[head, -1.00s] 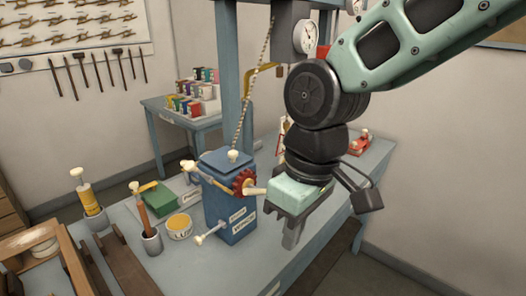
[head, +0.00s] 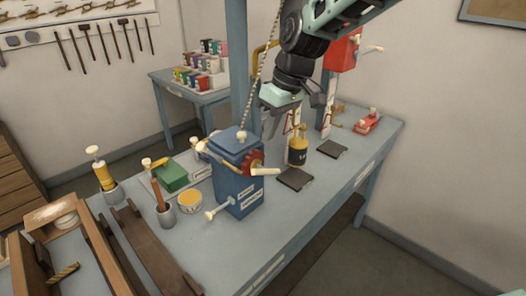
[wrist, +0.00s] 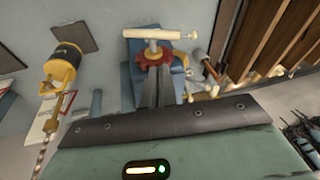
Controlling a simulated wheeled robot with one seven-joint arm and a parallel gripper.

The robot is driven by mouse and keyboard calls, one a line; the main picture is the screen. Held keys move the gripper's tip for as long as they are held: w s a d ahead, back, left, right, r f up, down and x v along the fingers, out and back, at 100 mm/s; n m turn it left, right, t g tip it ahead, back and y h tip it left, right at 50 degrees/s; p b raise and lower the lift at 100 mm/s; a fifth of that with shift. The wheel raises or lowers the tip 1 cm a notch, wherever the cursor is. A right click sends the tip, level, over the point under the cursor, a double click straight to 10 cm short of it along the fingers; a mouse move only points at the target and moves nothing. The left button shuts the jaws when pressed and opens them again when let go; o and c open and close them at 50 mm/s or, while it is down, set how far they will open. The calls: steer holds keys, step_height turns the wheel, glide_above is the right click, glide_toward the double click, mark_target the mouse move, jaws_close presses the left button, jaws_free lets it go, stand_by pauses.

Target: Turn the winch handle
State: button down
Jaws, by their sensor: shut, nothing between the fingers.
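The winch is a blue box (head: 236,188) on the grey-blue bench, with a red gear wheel (head: 250,161) on its right side. The winch handle (head: 265,171) has a pale grip that points right from the gear. In the wrist view the pale grip (wrist: 159,34) lies across the picture beyond the fingers, with the red gear (wrist: 178,60) partly behind them.
A chain (head: 262,75) runs up from the winch by a blue post. A yellow-black cylinder (head: 298,151) and dark plates (head: 296,180) lie right of the winch. A green box (head: 170,175) and yellow tin (head: 190,202) stand left. The bench front right is clear.

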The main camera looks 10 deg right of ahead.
mark_target(261, 170)
steer(key=f, duration=0.2)
steer(key=s+a+f+p, duration=0.1)
steer(key=f, duration=0.1)
steer(key=a+f+p, duration=0.1)
steer(key=f, duration=0.1)
steer(key=shift+s+f, duration=0.3)
steer(key=shift+s, duration=0.05)
steer(key=shift+s+a+f+t+h, duration=0.15)
steer(key=shift+s+a+t+h, duration=0.2)
steer(key=shift+h, duration=0.25)
